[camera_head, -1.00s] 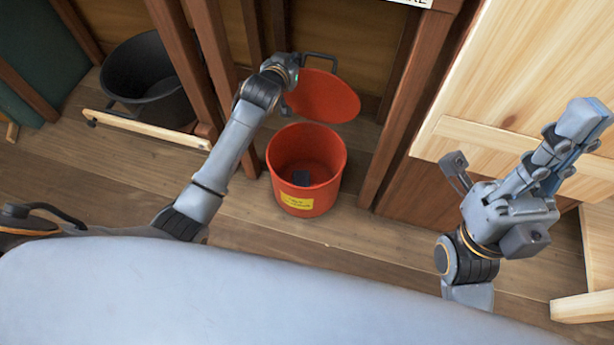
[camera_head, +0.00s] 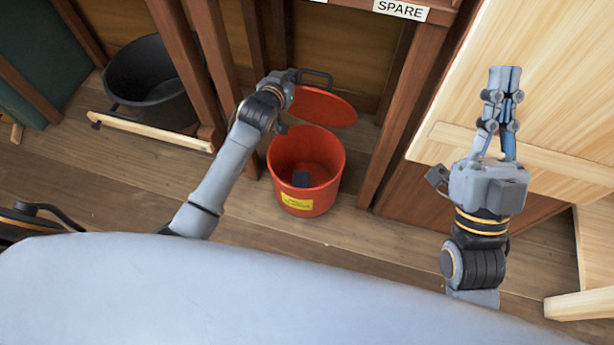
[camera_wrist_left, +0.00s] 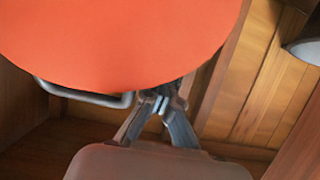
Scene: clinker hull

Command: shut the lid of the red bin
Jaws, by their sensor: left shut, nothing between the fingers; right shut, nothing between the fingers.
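The red bin (camera_head: 330,199) stands on the floor in a bay, with a yellow label on its front. Its mouth is open and a dark object (camera_head: 301,179) lies inside. The red lid (camera_head: 325,106) is raised at the bin's back, tilted, and looks narrow from the head. My left gripper (camera_head: 290,77) is at the lid's upper left edge, its fingers hidden there. In the left wrist view the shut fingertips (camera_wrist_left: 160,104) are at the edge of the lid (camera_wrist_left: 120,40); contact is unclear. My right gripper (camera_head: 499,90) is shut and empty, far right of the bin.
A grey handle (camera_head: 316,76) shows behind the lid. Wooden posts (camera_head: 400,110) flank the bin. A black tub (camera_head: 150,80) stands behind a low wooden rail (camera_head: 150,131) at left. A pale wooden panel (camera_head: 450,110) is at right. Floor before the bin is clear.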

